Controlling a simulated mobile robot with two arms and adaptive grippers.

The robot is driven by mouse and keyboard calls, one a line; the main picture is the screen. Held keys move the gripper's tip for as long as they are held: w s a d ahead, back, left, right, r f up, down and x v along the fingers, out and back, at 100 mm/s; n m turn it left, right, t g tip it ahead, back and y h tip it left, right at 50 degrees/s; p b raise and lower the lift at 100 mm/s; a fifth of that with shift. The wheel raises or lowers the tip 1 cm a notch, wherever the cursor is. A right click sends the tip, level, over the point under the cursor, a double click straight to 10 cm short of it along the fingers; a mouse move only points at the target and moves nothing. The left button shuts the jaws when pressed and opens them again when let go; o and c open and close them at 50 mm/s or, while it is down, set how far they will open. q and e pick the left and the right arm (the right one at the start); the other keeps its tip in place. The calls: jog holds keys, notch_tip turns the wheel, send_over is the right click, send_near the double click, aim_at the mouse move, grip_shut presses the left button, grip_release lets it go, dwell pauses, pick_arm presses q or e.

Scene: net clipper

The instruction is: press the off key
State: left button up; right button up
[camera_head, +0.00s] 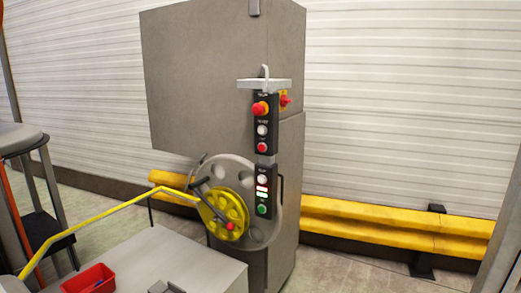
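A dark control strip (263,126) is fixed to the edge of the tall grey machine cabinet (207,75). The labels are too small to read, so I cannot tell which one is the off key. Neither of my grippers can be made out in the head view.
A yellow wheel (229,212) with a red knob sits left of the lower panel. A yellow bar (110,210) crosses above a grey table (185,262) with a red tray (90,281). A yellow guard rail (385,226) runs at right, with open floor before it.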

grip_shut()
jog(key=shift+a, duration=0.15)
dwell(0.9)
